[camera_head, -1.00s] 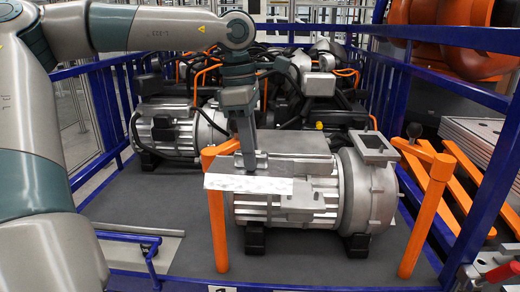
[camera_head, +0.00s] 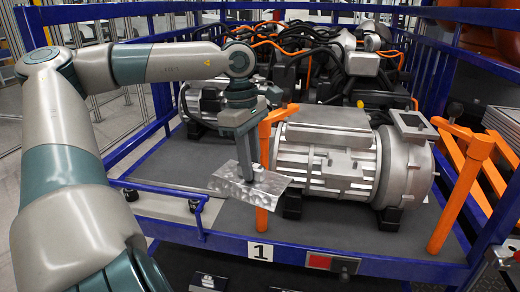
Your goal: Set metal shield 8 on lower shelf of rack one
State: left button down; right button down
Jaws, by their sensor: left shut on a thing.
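The metal shield (camera_head: 228,184), a thin shiny silver plate, is held by my left gripper (camera_head: 249,176), which is shut on it. The plate hangs slightly tilted over the front of rack one, left of the near motor, and partly covers an orange post. Rack one (camera_head: 225,243) is a blue frame with a white "1" label (camera_head: 260,251) on its front rail. Its grey upper deck (camera_head: 330,226) carries the motors. The space under the front rail is dark and only its top strip shows, so the lower shelf is mostly out of view. My right gripper is not in view.
A large silver motor (camera_head: 330,160) stands right of the shield. Orange posts (camera_head: 458,195) rise at the deck's front. More motors and cables (camera_head: 330,60) fill the back. A small red and black piece (camera_head: 330,263) sits on the front rail.

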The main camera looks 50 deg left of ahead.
aim_at(253, 199)
pick_arm(q)
jog(key=f+m, duration=0.1)
jog(key=f, duration=0.1)
jog(key=s+d+f+m, duration=0.1)
jog(key=f, duration=0.2)
jog(key=d+f+m, duration=0.1)
jog(key=f, duration=0.2)
jog(key=shift+s+d+f+m, duration=0.1)
jog(key=shift+s+f+m, duration=0.1)
jog(key=shift+m, duration=0.1)
jog(key=w+d+f+m, duration=0.1)
jog(key=d+f+m, duration=0.2)
jog(key=d+m, duration=0.3)
jog(key=w+d+f+m+g, duration=0.1)
jog(key=d+f+m, duration=0.3)
jog(key=d, duration=0.8)
jog(key=w+d+f+m+g+y, duration=0.1)
jog(key=w+d+f+m, duration=0.2)
jog(key=d+m, duration=0.6)
jog(key=shift+d+f, duration=0.25)
jog(key=shift+d, duration=0.2)
jog(key=shift+s+a, duration=0.1)
jog(key=shift+a, duration=0.05)
